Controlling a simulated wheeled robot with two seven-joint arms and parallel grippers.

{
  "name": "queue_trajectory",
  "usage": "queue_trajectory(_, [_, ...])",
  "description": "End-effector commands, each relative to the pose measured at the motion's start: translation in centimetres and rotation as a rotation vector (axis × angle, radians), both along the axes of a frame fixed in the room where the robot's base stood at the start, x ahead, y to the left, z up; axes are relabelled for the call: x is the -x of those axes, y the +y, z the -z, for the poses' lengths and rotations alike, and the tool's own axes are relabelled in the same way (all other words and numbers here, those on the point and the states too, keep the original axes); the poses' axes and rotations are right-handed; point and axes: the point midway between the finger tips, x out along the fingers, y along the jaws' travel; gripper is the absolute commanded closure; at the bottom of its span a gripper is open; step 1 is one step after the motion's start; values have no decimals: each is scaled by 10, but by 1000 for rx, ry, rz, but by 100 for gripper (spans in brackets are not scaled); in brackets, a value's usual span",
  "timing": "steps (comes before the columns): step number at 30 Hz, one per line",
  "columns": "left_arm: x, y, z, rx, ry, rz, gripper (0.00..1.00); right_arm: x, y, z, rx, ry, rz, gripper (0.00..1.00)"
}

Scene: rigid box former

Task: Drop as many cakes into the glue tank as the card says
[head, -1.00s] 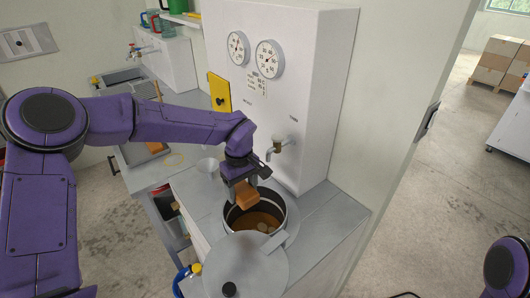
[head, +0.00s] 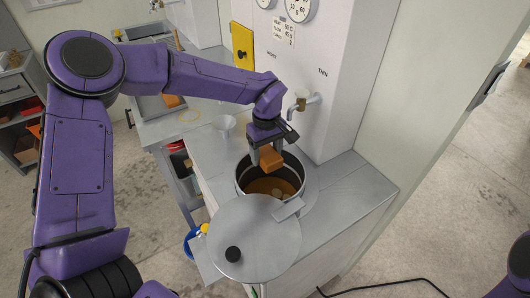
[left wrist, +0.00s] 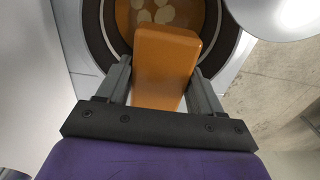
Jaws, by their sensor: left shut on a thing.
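My left gripper (head: 267,148) is shut on an orange-brown cake (head: 271,161) and holds it over the open glue tank (head: 241,183). The left wrist view shows the cake (left wrist: 165,62) between the two fingers, with the tank's dark rim (left wrist: 92,32) beyond it. The tank holds brown glue (head: 262,187) with several pale round lumps in it; the cake hides part of the inside. A small white card (head: 283,34) with printed lines is on the white cabinet; its text is too small to read surely. My right gripper is out of view.
A round grey lid (head: 262,235) with a black knob lies in front of the tank. A tap (head: 302,101) sticks out of the cabinet behind it. A funnel (head: 225,123) and a yellow plate (head: 243,45) are to the left. The counter right of the tank is clear.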

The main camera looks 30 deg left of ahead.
Motion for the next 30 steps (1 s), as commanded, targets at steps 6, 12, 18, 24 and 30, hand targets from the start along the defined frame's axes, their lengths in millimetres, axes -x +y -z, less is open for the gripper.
queue_trajectory(6, [-1, 0, -3, 1, -2, 0, 18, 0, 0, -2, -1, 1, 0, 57])
queue_trajectory(12, [0, 0, -2, 1, 0, 0, 4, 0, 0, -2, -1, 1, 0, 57])
queue_trajectory(18, [0, 0, -8, 1, -2, -1, 4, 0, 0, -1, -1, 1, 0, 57])
queue_trajectory(24, [-2, 0, -51, 2, -6, -2, 4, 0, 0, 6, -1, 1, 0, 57])
queue_trajectory(30, [-2, 0, -93, 1, -2, -2, 4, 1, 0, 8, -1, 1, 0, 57])
